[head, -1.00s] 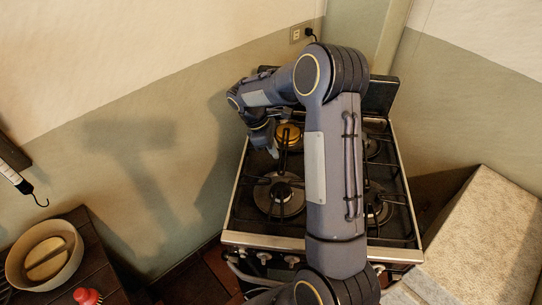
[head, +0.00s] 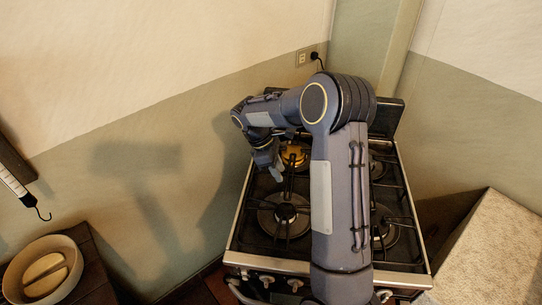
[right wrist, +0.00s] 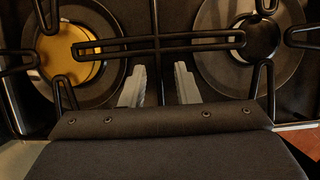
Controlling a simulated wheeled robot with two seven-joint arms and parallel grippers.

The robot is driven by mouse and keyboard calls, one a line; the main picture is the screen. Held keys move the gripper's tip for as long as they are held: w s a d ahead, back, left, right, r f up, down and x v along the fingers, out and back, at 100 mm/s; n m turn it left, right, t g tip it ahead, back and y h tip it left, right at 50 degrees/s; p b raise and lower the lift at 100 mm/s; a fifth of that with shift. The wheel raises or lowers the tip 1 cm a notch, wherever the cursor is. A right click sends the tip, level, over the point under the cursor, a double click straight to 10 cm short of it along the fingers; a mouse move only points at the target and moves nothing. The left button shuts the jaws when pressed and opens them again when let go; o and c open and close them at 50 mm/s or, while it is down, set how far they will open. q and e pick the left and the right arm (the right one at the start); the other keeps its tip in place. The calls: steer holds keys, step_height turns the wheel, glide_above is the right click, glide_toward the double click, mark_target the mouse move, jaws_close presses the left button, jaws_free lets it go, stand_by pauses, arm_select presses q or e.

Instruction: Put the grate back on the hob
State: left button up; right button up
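The hob (head: 255,240) stands against the wall corner. A black grate (right wrist: 160,45) lies over its left burners, its long bar running between the brass burner and the dark one in the right wrist view. I cannot tell whether it sits fully in place. My right gripper (right wrist: 159,88) has its two pale fingers apart beside that bar, with nothing visible between them. In the head view my right gripper (head: 272,163) is over the hob's left side, by the brass burner (head: 294,156). My right arm hides the hob's middle. My left gripper is out of view.
A pale stone-topped block (head: 490,255) stands right of the hob. A bowl (head: 17,280) sits on a dark wooden surface at lower left. The wall is close behind the hob.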

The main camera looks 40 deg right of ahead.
steer(key=v, duration=1)
steer(key=s+a+r+m+t+y, duration=0.2)
steer(key=s+a+r, duration=0.1)
steer(key=s, duration=0.4)
steer(key=s+a+r+m+t+y, duration=0.2)
steer(key=s+a+m, duration=0.1)
steer(key=s, duration=0.4)
steer(key=s+a+f+m+t+y, duration=0.3)
steer(key=s+a+m, duration=0.3)
steer(key=s, duration=0.5)
steer(key=a+t, duration=0.1)
steer(key=a, duration=0.1)
steer(key=shift+s+a+f+t+b, duration=0.25)
steer(key=shift+s+a+t+b, duration=0.1)
steer(key=shift+a+t+b, duration=0.05)
